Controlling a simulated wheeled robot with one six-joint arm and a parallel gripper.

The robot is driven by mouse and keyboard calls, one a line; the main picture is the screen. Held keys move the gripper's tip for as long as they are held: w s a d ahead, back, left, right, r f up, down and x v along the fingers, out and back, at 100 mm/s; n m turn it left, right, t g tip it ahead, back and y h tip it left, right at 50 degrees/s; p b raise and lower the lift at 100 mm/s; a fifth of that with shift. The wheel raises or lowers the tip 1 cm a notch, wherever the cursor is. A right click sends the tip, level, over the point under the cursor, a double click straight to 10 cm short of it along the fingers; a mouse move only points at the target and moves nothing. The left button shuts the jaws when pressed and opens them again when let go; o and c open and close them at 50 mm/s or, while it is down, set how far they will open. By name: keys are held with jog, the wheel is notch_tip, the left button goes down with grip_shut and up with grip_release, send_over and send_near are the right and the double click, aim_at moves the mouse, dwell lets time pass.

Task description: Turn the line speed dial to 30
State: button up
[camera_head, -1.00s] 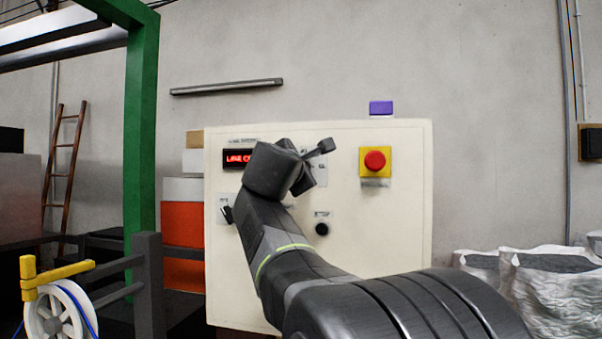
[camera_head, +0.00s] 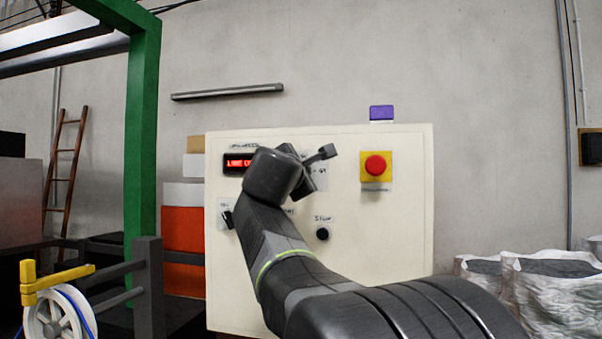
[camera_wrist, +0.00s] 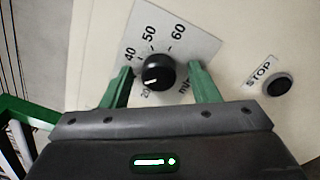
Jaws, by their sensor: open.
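The line speed dial (camera_wrist: 158,72) is a round black knob on a pale scale plate, seen in the wrist view. The marks 40, 50 and 60 are readable around its upper side, and a smaller mark, perhaps 20, is partly visible below. A white pointer line on the knob points down and slightly left. My gripper (camera_wrist: 160,67) is open, with one green finger left of the knob and one right of it, each with a gap. In the head view my arm hides the dial.
A black STOP button (camera_wrist: 279,85) sits right of the dial. The cream control panel (camera_head: 400,240) also carries a red emergency button (camera_head: 375,165) on yellow and a red lit display (camera_head: 238,163). A purple box (camera_head: 381,112) shows at the panel's top edge.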

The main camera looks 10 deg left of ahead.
jog(key=s+b, duration=0.2)
jog(key=s, duration=1.1)
jog(key=shift+s+f, duration=0.25)
jog(key=shift+s, duration=0.15)
jog(key=shift+w, duration=0.1)
jog(key=w+p, duration=0.2)
jog(key=w, duration=1.1)
jog(key=shift+w+r, duration=0.25)
jog(key=shift+w, duration=0.1)
jog(key=shift+s, duration=0.1)
